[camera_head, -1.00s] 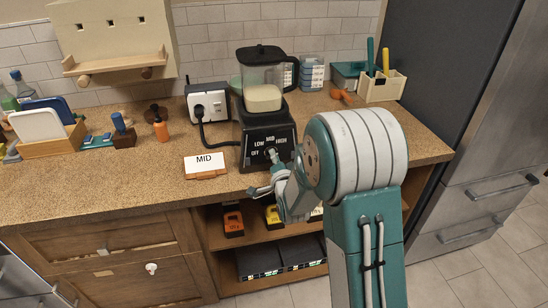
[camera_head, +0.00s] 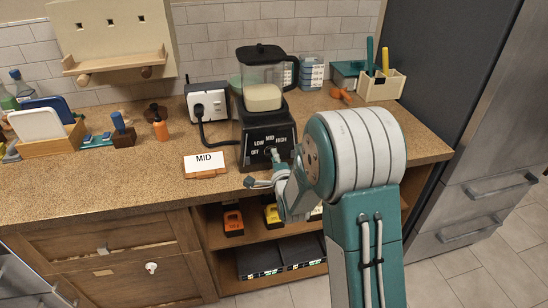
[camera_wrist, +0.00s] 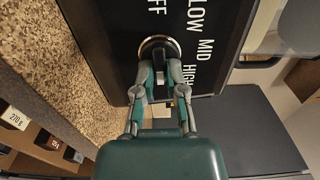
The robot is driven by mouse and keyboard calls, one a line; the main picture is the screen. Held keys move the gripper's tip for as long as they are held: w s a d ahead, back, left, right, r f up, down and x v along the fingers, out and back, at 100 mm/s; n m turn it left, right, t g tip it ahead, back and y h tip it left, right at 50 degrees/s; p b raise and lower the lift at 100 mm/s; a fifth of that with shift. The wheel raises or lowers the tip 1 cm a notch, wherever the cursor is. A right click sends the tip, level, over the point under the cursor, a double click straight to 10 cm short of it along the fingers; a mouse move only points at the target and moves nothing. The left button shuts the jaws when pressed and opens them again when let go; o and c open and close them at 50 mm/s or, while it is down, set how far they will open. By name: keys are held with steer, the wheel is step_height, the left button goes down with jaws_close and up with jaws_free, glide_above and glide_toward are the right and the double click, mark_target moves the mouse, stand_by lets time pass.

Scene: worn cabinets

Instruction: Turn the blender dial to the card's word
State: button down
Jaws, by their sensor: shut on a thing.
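The black blender (camera_head: 266,132) stands on the counter with its dial (camera_wrist: 158,43) on the sloped front panel. The words OFF, LOW, MID and HIGH are printed around the dial. The card (camera_head: 205,160) reading MID stands left of the blender on a wooden holder. My gripper (camera_head: 274,157) reaches the panel from the front right. In the wrist view, my gripper (camera_wrist: 160,74) is shut on the dial, with a finger on either side. The fingers cover much of the dial, so I cannot tell which word it points to.
A white outlet box (camera_head: 207,104) with a black cord stands behind and left of the blender. An orange-brown bottle (camera_head: 160,128) stands farther left. A caddy (camera_head: 382,86) stands at the back right. Open shelves (camera_head: 233,264) lie below the counter.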

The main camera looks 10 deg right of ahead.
steer(key=shift+f, duration=0.2)
steer(key=c, duration=0.7)
jaws_free()
steer(key=shift+d, duration=0.1)
steer(key=shift+r, duration=0.1)
steer(key=s, duration=1.1)
steer(key=shift+s, duration=0.4)
